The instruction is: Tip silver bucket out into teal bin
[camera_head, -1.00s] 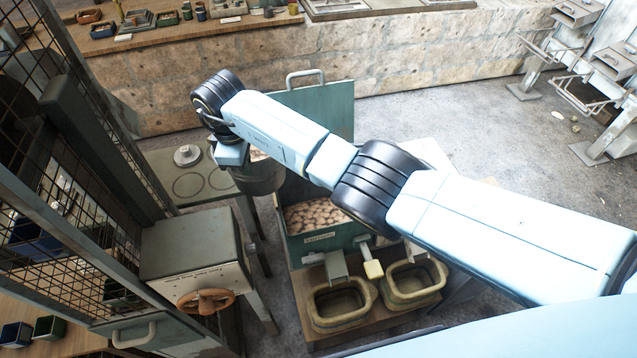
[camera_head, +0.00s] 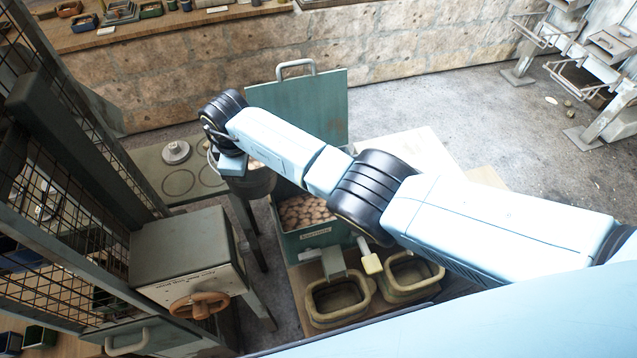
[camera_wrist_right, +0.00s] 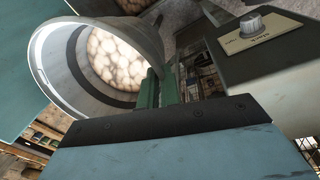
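The silver bucket (camera_head: 254,184) hangs from my right gripper at the left side of the teal bin, partly hidden by my right arm in the head view. In the right wrist view the bucket (camera_wrist_right: 62,75) fills the upper left, with pale brown round pieces (camera_wrist_right: 117,60) inside. My right gripper (camera_wrist_right: 160,88) is shut on its rim. The teal bin (camera_head: 322,237) stands with its lid (camera_head: 318,110) raised and holds similar brown pieces. My arm covers part of the bin. How far the bucket tilts is hard to tell. My left gripper is not in view.
A grey-green machine box with a brown handwheel (camera_head: 199,305) stands left of the bin. Two open olive tubs (camera_head: 340,301) sit in front of it. A low green table (camera_head: 160,180) lies behind left. Mesh fencing rises at far left.

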